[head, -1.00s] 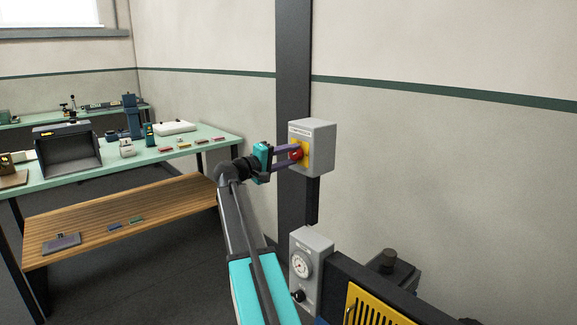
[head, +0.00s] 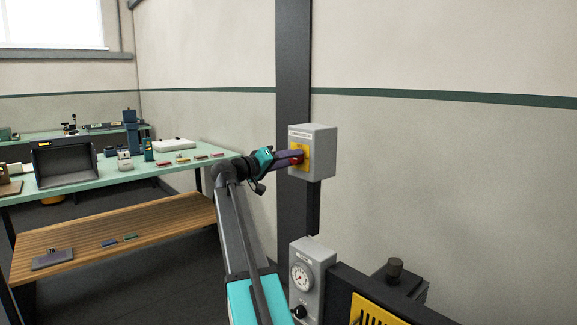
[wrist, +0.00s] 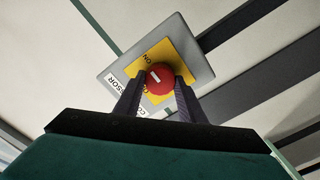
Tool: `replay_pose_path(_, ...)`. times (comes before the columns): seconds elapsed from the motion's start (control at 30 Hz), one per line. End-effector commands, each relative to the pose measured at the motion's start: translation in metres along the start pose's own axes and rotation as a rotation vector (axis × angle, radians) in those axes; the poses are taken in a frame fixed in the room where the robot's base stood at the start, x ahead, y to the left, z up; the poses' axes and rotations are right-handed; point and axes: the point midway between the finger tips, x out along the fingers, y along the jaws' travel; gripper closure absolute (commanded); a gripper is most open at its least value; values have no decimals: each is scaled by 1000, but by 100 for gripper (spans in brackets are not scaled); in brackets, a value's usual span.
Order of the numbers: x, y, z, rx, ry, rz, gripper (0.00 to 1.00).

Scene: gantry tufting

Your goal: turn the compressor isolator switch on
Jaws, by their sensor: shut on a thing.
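The compressor isolator is a grey box (head: 322,155) on a dark post, with a yellow plate (wrist: 178,52) and a red round knob (wrist: 164,84) on its front. In the wrist view the plate reads "ON" beside the knob, and part of a "COMPRESSOR" label shows at the box edge. The knob has a short white mark near its "ON" side. My gripper (wrist: 160,80) is shut on the red knob, one dark finger on each side. In the head view my gripper (head: 296,157) appears rolled, its fingers overlapping and hiding much of the knob. Another plate marking is partly hidden by the fingers.
A grey gauge box (head: 313,275) and a yellow grille (head: 375,312) are below the isolator. A green-topped bench (head: 85,183) with several small items and a wooden lower shelf (head: 120,232) stands at left. The wall right of the isolator is bare.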

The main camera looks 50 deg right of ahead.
Motion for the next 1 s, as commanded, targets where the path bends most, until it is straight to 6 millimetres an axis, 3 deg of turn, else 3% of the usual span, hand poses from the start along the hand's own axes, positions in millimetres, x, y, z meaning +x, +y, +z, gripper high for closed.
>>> replay_pose_path(0.53,2,3,-4,28,8,4,86)
replay_pose_path(0.57,2,3,-4,28,7,4,59)
replay_pose_path(0.63,2,3,-3,28,6,3,47)
replay_pose_path(1.0,-1,1,-1,26,3,0,45)
